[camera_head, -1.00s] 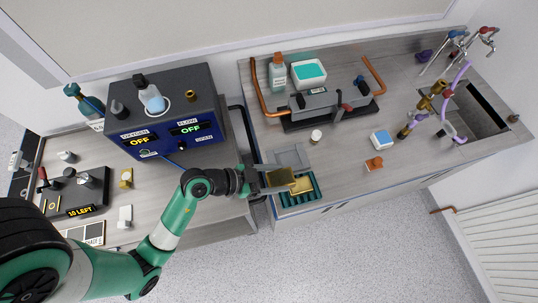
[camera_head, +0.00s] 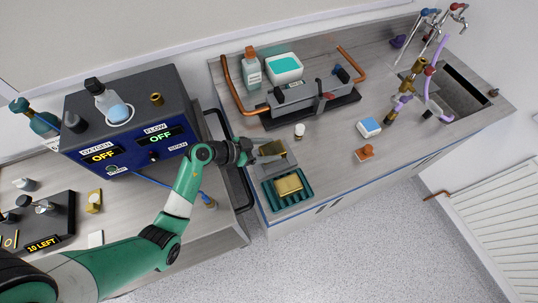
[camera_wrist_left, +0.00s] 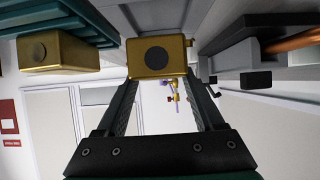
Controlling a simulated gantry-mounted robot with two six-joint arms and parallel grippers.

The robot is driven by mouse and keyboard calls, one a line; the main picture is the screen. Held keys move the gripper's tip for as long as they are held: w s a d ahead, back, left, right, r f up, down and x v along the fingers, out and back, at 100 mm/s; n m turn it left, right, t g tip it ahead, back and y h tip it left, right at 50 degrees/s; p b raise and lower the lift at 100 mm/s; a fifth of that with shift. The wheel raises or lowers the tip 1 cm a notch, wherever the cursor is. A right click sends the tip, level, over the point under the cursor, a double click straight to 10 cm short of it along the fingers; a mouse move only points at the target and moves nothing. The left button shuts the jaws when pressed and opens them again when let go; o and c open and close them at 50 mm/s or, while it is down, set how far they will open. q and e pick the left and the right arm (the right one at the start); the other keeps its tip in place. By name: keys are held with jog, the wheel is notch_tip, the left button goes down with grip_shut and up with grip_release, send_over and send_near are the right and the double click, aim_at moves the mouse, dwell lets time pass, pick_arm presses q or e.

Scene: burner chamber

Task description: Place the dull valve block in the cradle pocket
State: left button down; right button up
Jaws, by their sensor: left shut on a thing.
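My left gripper (camera_head: 258,153) is shut on the dull, olive-brass valve block (camera_head: 271,148). In the left wrist view the held block (camera_wrist_left: 157,57) sits between the fingertips and shows a dark round mark. In the head view the block is over the far part of the grey cradle (camera_head: 283,167). The gripper hides part of it, and I cannot tell whether the block is seated in the pocket. A brighter brass block (camera_head: 288,184) lies in the green ribbed tray (camera_head: 272,198) just in front; it also shows in the left wrist view (camera_wrist_left: 58,50). My right gripper is out of view.
A grey clamp fixture (camera_head: 310,103) with copper pipes stands behind. A small white-topped jar (camera_head: 299,130), a blue-and-white box (camera_head: 368,126) and an orange piece (camera_head: 365,152) stand to the right. The blue control box (camera_head: 135,125) is to the left. Bench between these is clear.

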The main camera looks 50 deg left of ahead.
aim_at(269, 153)
pick_arm(q)
notch_tip(269, 153, down, 4)
jog(key=b, duration=0.2)
jog(key=shift+w+a+r+b, duration=0.1)
jog(key=shift+w+a+b, duration=0.05)
jog(key=shift+b, duration=0.15)
jog(key=shift+r, duration=0.2)
grip_release()
jog(key=shift+f, duration=0.15)
jog(key=p+v, duration=0.5)
jog(key=v, duration=0.7)
